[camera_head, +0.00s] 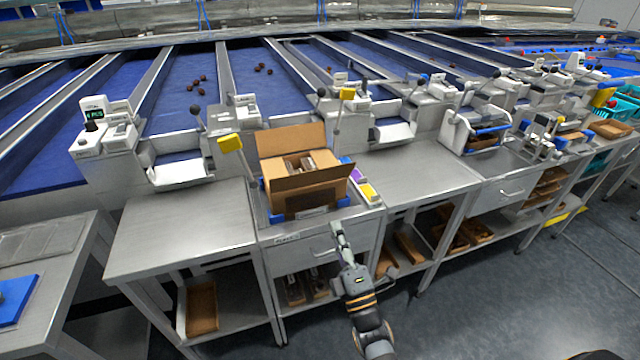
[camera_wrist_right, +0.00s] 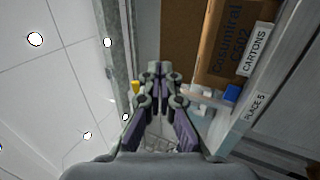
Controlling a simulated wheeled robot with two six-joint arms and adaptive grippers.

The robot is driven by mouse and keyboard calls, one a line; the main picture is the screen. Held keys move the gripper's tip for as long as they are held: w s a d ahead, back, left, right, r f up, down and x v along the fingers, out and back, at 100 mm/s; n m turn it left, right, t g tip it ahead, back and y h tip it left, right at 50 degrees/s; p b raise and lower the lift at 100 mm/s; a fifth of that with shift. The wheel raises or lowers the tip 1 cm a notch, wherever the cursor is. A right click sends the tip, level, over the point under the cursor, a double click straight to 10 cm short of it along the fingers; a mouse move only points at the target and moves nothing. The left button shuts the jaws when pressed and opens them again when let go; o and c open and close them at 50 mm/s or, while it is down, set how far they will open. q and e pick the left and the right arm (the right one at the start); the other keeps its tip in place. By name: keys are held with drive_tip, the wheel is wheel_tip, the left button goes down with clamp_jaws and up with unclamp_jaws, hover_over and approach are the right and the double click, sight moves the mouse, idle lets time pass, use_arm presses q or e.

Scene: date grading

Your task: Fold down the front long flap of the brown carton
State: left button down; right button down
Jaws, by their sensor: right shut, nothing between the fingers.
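The brown carton (camera_head: 308,200) stands in a blue-edged holder on the middle counter, with packed contents showing inside. Its back long flap (camera_head: 291,142) stands up. A tan panel at the front top edge looks like the front long flap (camera_head: 308,181), sticking out toward me; its exact angle is unclear. My right gripper (camera_head: 338,228) is shut and empty, in front of and below the carton's right front, apart from it. In the right wrist view the shut fingers (camera_wrist_right: 156,72) are beside the carton's printed side (camera_wrist_right: 222,45). My left gripper is out of view.
Yellow and purple blocks (camera_head: 369,192) lie right of the carton. A yellow paddle (camera_head: 230,143) stands left of it. The drawer front (camera_head: 300,250) is below the counter edge. Bare counter (camera_head: 180,218) lies to the left and more (camera_head: 425,170) to the right.

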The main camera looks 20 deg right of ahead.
sight(316, 171)
drive_tip(key=p+x, duration=0.3)
drive_tip(key=x, duration=1)
drive_tip(key=shift+f, duration=0.1)
